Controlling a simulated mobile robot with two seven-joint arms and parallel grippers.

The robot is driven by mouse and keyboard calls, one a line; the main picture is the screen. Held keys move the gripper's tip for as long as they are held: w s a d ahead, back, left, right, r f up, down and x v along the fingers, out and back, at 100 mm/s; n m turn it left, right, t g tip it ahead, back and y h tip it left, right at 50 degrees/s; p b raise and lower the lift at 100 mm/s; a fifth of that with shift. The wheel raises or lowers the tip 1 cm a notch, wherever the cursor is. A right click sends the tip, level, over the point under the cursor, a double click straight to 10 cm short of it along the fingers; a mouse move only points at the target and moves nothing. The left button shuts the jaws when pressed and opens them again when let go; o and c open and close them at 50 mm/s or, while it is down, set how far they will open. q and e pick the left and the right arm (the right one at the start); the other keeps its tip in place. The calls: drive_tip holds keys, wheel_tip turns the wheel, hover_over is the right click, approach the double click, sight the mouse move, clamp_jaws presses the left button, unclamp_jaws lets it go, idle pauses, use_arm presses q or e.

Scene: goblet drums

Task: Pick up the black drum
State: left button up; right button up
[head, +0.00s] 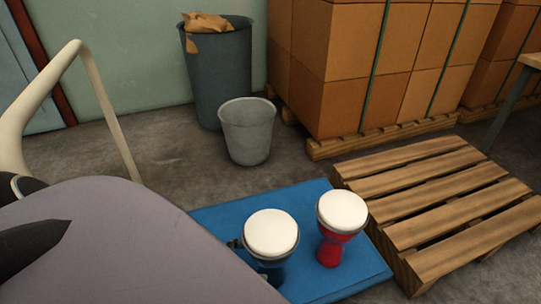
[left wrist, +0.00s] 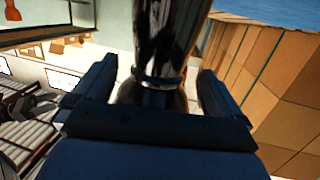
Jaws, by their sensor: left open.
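The black drum (head: 271,234) stands upright on a blue platform (head: 350,284) in the head view, with a round white head on top. Its glossy dark body also shows in the left wrist view (left wrist: 170,45). My left gripper (left wrist: 155,72) is open, with one finger on each side of the drum's narrow part; I cannot tell whether they touch it. In the head view only a small dark part of this gripper (head: 235,244) shows at the drum's left side. The red drum (head: 335,240) stands just to the right. My right gripper is not in view.
A wooden pallet (head: 440,205) lies close to the platform's right side. A grey bucket (head: 248,135) and a larger dark bin (head: 218,75) stand behind. Stacked cardboard boxes (head: 345,70) fill the back right. My own arm covers the lower left.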

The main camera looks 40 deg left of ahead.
use_arm(q)
drive_tip(key=shift+x, duration=1.6)
drive_tip(key=shift+s, duration=0.1)
drive_tip(key=c, duration=1.7)
drive_tip(key=shift+r, duration=0.1)
